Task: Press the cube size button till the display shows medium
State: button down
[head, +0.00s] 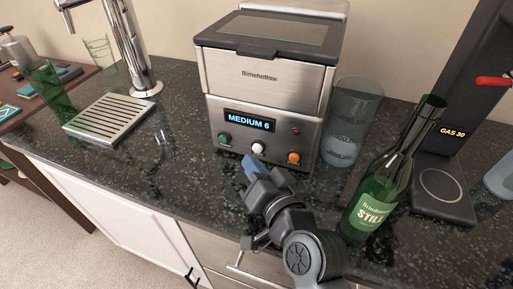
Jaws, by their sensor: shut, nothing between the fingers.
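The ice machine (266,75), a steel box labelled Rimehollow, stands on the dark counter in the head view. Its display (249,121) reads "MEDIUM 6" in blue. Below the display are a green button (224,139), a white button (258,148) and an orange button (293,157). A small red light or button (296,132) sits right of the display. My gripper (250,163) is shut and empty, just below the white button at the machine's lower front. I cannot tell whether its tip touches the machine. Any button labels are too small to read.
A green "STILL" bottle (371,196) stands right of my arm, close to it. A clear tumbler (348,125) is beside the machine. A black appliance (445,185) showing "GAS 30" is at the right. A tap (136,55) and drip tray (109,119) are at the left.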

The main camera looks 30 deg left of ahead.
jog(key=shift+s+d+p, duration=0.2)
jog(key=shift+s+p, duration=0.1)
jog(key=shift+s, duration=0.5)
jog(key=shift+s+d+p, duration=0.15)
jog(key=shift+s+p, duration=0.1)
jog(key=shift+s, duration=0.5)
jog(key=shift+s+d+p, duration=0.2)
jog(key=shift+s+p, duration=0.1)
jog(key=shift+s, duration=0.5)
